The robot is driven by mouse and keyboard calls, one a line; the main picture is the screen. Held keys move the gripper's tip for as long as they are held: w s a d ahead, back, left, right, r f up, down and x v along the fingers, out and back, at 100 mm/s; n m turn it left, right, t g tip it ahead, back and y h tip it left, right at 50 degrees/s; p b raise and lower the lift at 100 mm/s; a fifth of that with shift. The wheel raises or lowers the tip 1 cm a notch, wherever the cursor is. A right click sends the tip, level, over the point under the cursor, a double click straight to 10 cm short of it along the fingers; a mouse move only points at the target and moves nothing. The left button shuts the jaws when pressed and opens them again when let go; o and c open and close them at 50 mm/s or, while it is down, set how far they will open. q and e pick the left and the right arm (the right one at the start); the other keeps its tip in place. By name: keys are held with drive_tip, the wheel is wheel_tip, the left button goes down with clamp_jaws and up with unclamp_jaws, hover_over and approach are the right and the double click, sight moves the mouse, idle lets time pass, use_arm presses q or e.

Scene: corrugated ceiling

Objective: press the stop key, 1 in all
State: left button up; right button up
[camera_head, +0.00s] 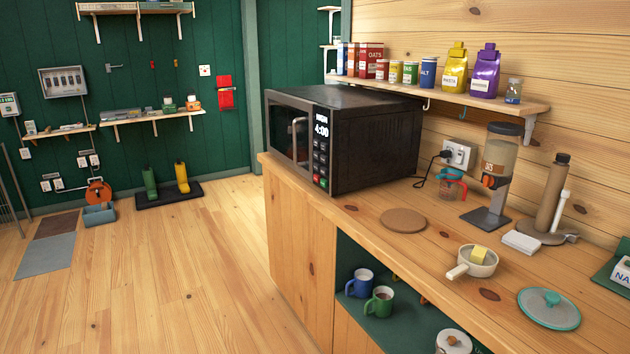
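A black microwave (375,145) stands at the far left end of the wooden counter, its door and control panel facing left. Its display (321,127) is lit and reads 4:00. Below the display is a keypad with several small keys in two columns. At its bottom are a red key (316,178) and a green key (323,182); their labels are too small to read, so I cannot tell for certain which is the stop key. The microwave door looks shut. Neither of my grippers is in view.
A shelf (450,95) with jars and bags hangs above. The wooden floor (190,280) left of the counter is clear.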

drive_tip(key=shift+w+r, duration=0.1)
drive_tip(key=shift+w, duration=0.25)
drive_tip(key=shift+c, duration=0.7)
